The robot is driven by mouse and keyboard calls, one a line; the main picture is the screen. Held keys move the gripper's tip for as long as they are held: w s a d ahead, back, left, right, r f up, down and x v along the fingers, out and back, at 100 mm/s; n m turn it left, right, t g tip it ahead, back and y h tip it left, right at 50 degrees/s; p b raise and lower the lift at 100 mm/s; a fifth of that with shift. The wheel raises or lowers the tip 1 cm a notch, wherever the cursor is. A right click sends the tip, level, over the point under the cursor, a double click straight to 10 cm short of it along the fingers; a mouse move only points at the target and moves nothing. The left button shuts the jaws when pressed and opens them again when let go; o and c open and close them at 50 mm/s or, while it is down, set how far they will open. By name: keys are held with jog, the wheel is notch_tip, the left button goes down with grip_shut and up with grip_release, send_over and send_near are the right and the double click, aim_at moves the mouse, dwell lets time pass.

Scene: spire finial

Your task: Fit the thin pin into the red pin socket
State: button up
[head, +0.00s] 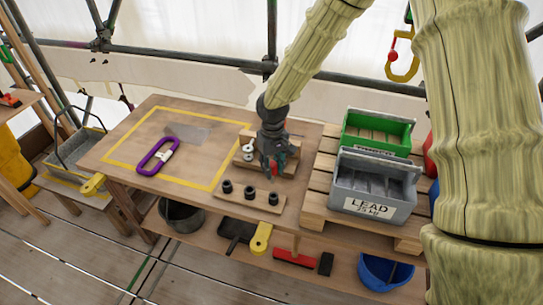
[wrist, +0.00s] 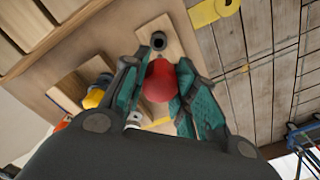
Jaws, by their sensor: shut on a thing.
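My gripper (head: 273,168) is over the right part of the workbench, just behind a small wooden board. In the wrist view its teal fingers (wrist: 165,95) are shut on a red round-ended piece (wrist: 160,82). Only a bit of red shows between the fingers in the head view. I cannot tell whether this piece is the thin pin; its far end is hidden. One black cylinder (wrist: 158,40) shows in the wrist view, apart from the red piece. I cannot make out a red socket.
A wooden rack (head: 242,164) with white pieces stands beside my gripper, partly hidden.

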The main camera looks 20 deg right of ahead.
jog(key=shift+s+d+r, duration=0.1)
jog(key=shift+d+r, duration=0.05)
jog(key=shift+d, duration=0.15)
jog(key=shift+f+b, duration=1.3)
jog(key=shift+f, duration=1.6)
jog(key=shift+p, duration=0.55)
jog(key=shift+f+b, duration=1.15)
jog(key=shift+f, duration=1.25)
dwell(0.5)
